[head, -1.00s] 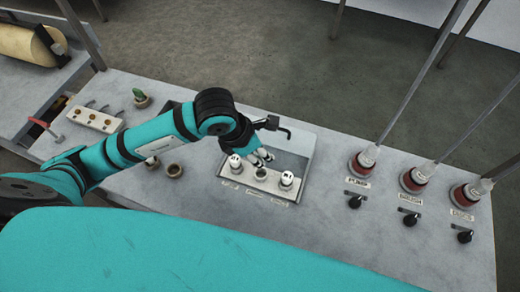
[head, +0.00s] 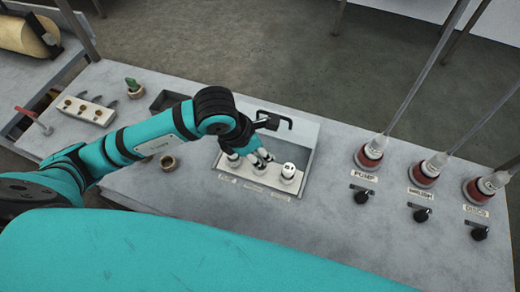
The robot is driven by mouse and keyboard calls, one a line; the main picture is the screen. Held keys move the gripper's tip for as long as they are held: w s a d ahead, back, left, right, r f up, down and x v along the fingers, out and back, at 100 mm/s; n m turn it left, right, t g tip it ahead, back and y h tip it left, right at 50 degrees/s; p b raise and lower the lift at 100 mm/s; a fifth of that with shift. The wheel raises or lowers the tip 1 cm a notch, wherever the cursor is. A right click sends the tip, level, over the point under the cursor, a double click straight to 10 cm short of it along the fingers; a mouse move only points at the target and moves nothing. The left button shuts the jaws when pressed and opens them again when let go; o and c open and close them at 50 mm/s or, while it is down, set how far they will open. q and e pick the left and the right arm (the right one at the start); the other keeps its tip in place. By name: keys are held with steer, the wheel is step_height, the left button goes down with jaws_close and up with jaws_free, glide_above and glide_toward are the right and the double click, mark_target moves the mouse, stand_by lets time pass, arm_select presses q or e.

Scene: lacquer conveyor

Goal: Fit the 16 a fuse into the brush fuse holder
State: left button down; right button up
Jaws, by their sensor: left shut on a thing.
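A white fuse block (head: 252,179) sits in an open box on the bench, with a row of holders whose small labels I cannot read. A white fuse (head: 288,170) with a dark mark stands in the right holder, and another (head: 233,159) stands in the left one, partly covered by my gripper. My left gripper (head: 262,157) is over the middle holder (head: 258,168), pointing down, shut on a small fuse mostly hidden by the fingers. I cannot tell whether that fuse is seated in the holder. My right gripper is not in view.
A clear lid (head: 296,131) stands at the back of the box. A fuse rack (head: 89,109), a cactus pot (head: 133,88) and a small round cup (head: 168,162) are to the left. Red-based posts with black knobs (head: 362,198) stand to the right.

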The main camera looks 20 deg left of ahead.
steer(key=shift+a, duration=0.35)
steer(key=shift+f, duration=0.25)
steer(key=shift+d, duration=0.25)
arm_select(q)
steer(key=shift+b, duration=0.4)
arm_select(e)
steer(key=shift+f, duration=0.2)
arm_select(q)
steer(key=shift+b, duration=0.4)
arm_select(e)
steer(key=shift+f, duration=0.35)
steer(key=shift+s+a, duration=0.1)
